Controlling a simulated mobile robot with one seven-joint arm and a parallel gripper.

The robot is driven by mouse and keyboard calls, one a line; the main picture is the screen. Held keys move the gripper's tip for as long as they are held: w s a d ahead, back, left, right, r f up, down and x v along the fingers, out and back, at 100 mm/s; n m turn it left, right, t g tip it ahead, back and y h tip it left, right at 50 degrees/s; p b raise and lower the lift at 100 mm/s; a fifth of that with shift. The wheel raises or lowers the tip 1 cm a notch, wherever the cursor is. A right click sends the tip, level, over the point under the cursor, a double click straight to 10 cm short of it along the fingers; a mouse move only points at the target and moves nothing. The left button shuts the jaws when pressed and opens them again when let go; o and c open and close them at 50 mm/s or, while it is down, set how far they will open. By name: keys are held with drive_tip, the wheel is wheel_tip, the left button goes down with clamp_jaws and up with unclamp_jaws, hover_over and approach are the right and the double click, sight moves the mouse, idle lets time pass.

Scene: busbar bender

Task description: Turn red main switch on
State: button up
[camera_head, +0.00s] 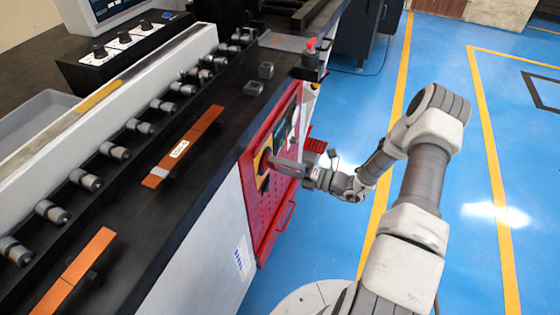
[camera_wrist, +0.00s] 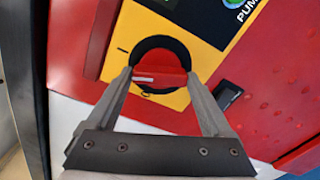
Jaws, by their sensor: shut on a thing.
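The red main switch (camera_wrist: 158,72) is a rotary knob on a black round base, set in a yellow plate (camera_wrist: 194,52). A white mark shows on the knob, lying nearly level in the wrist view. My gripper (camera_wrist: 160,80) has one finger on each side of the knob and is shut on it. In the head view my gripper (camera_head: 278,164) reaches from the right to the red panel (camera_head: 257,212) on the machine's side.
A black part (camera_wrist: 228,95) is just right of my finger. The panel has a red handle (camera_head: 284,219) low down. Blue floor (camera_head: 340,90) lies open to the right.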

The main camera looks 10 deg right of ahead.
drive_tip(key=shift+s+m+p, duration=0.1)
drive_tip(key=shift+m+p, duration=0.6)
drive_tip(key=shift+m, duration=1.5)
drive_tip(key=o, duration=1.1)
drive_tip(key=shift+o, duration=0.2)
drive_tip(key=v, duration=1.7)
drive_tip(key=shift+d+p, duration=0.2)
drive_tip(key=shift+p, duration=0.1)
drive_tip(key=shift+s, duration=0.1)
